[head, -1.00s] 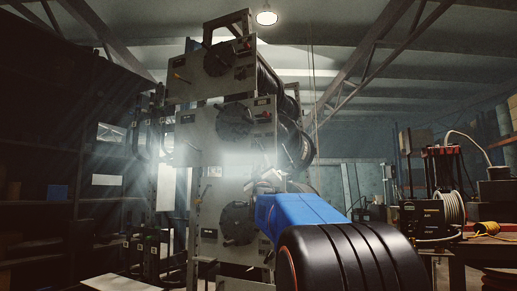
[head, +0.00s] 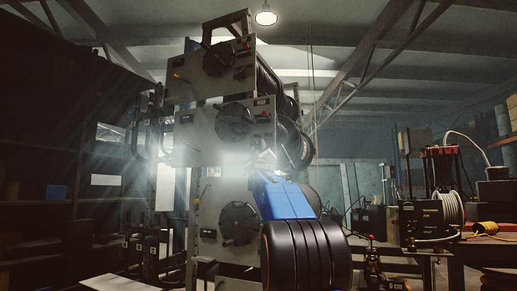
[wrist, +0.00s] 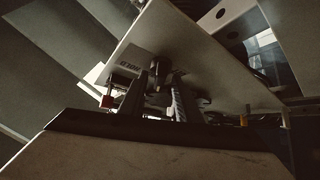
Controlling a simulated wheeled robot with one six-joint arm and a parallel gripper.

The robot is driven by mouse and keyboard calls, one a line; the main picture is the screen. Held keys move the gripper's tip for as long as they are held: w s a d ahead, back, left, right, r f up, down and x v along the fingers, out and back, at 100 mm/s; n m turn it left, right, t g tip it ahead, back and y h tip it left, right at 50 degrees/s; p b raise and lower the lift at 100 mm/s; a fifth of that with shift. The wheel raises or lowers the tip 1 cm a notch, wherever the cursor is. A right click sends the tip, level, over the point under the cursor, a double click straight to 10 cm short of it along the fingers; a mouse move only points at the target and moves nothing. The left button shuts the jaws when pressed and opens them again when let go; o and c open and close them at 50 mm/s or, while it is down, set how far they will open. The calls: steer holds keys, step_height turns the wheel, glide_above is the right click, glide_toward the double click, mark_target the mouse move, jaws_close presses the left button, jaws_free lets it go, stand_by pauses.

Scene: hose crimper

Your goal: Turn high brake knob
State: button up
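A tall stack of grey panels stands in the head view, each with a round black disc. The top panel (head: 187,91) has a small orange-red piece at its left and small fittings near its upper right edge. Which fitting is the high brake knob I cannot tell. In the wrist view my gripper (wrist: 158,100) has its two dark fingers apart, in front of a tilted pale panel (wrist: 215,65) with a printed label. A small dark knob-like part (wrist: 160,72) shows beyond the fingers, and contact is unclear. In the head view my blue arm hides the gripper.
Black hoses (head: 291,130) hang along the stack's right side. A bench with a cable reel (head: 451,208) stands at right; dark shelves line the left.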

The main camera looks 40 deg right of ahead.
steer(key=shift+d+r, duration=0.1)
steer(key=shift+r, duration=0.05)
steer(key=c, duration=0.7)
steer(key=shift+w, duration=0.1)
